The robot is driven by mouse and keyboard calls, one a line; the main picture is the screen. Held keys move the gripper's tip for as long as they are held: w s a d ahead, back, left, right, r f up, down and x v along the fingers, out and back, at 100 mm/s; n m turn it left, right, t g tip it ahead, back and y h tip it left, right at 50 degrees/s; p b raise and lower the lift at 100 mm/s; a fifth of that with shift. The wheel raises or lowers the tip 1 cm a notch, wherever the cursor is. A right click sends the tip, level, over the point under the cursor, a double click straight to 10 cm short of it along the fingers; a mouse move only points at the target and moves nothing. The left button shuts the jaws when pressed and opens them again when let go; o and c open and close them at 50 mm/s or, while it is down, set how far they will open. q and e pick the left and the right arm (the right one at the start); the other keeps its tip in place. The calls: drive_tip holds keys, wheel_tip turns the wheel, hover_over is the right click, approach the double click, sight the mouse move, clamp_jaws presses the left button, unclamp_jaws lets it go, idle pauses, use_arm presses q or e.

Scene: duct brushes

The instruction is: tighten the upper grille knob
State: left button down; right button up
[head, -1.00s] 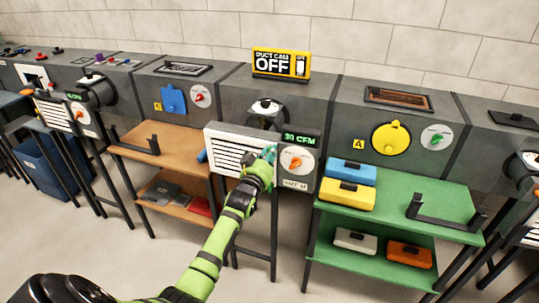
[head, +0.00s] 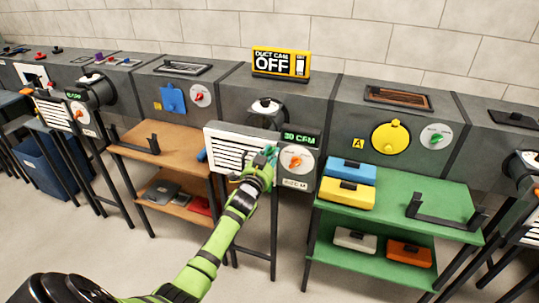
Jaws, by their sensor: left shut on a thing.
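A white slatted grille (head: 238,146) stands in front of the grey duct in the middle of the head view. My left gripper (head: 271,154) is at the grille's right edge, beside the orange-knobbed dial. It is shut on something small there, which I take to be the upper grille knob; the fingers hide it. My green left arm reaches up from the bottom of the view. My right gripper is not in view.
A panel beside the grille has a "30 CFM" display (head: 301,138) and an orange dial (head: 296,162). A green shelf (head: 440,190) with colored cases stands right, a brown shelf (head: 135,135) left. A yellow "DUCT CAM OFF" sign (head: 280,63) stands on the duct.

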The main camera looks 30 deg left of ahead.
use_arm(q)
drive_tip(key=m, duration=2.1)
drive_tip(key=shift+s+a+f+b, duration=0.1)
drive_tip(key=shift+a+f+b, duration=0.25)
drive_tip(key=shift+f, duration=0.05)
drive_tip(key=m+p, duration=0.1)
drive_tip(key=m, duration=0.5)
drive_tip(key=shift+a+r+p, duration=0.1)
drive_tip(key=shift+a+p, duration=0.1)
drive_tip(key=shift+p, duration=0.15)
drive_tip(key=shift+m, duration=0.3)
drive_tip(key=c, duration=1.2)
unclamp_jaws()
